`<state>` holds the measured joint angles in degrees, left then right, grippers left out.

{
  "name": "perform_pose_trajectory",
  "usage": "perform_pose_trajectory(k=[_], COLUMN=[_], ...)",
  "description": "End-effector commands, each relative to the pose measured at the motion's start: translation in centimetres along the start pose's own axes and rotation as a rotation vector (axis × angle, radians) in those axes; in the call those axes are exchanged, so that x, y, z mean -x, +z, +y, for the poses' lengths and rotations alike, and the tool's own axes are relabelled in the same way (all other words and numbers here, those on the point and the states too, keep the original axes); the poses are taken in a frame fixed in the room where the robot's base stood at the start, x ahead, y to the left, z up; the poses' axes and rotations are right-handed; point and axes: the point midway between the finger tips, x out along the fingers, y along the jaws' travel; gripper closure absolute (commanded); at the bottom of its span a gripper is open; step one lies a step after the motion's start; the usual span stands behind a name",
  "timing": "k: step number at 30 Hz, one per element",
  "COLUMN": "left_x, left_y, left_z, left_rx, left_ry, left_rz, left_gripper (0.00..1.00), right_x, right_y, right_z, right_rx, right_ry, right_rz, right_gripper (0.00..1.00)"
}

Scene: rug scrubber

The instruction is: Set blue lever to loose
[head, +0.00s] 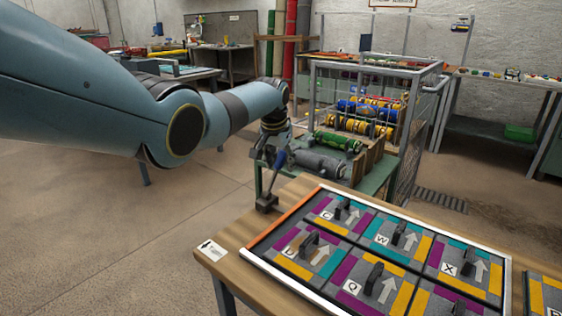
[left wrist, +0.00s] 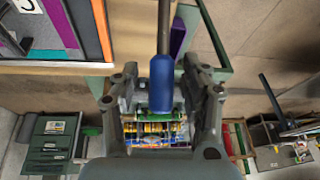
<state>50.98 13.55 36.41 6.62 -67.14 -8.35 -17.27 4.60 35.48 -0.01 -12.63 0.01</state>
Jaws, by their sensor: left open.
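The blue lever (head: 281,159) has a blue grip on a dark rod. The rod rises, tilted, from a small dark base (head: 266,202) at the left corner of the wooden table. My left gripper (head: 268,152) is at the grip, above the table corner. In the left wrist view the blue lever's grip (left wrist: 162,84) shows between the two spread fingers of my left gripper (left wrist: 160,90), with visible gaps on both sides. The fingers are open and not closed on it. My right gripper is not in view.
Right of the lever lies a framed board (head: 333,247) of coloured tiles with dark upright handles, arrows and letter labels. A white label card (head: 211,251) lies on the table's front left. Behind stand a green cart with cylinders (head: 318,160) and a wire cage (head: 400,100).

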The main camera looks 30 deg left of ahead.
Motion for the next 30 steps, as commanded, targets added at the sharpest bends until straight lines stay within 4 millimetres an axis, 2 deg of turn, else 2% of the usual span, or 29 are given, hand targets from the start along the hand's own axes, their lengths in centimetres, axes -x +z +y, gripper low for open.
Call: perform_pose_trajectory(k=[8, 11, 22, 27, 30], left_x=[1.1, 2.4, 9.9, 11.6, 11.9], left_y=[-0.1, 0.0, -0.1, -0.1, 0.0], left_z=[-0.1, -0.1, 0.0, 0.0, 0.0], left_rx=[0.000, -0.001, -0.001, 0.000, 0.000], left_ry=[-0.002, -0.003, -0.001, -0.001, 0.000], left_rz=[0.002, 0.003, 0.004, 0.002, -0.001], left_gripper=[0.54, 0.54, 0.54, 0.54, 0.54], right_x=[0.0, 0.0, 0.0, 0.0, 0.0], right_y=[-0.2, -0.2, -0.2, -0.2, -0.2], right_z=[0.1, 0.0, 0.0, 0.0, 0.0], right_rx=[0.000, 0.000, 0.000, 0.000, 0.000], right_ry=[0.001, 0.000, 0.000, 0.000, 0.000], right_rz=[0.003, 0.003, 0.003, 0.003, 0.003], right_gripper=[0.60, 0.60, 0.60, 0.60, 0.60])
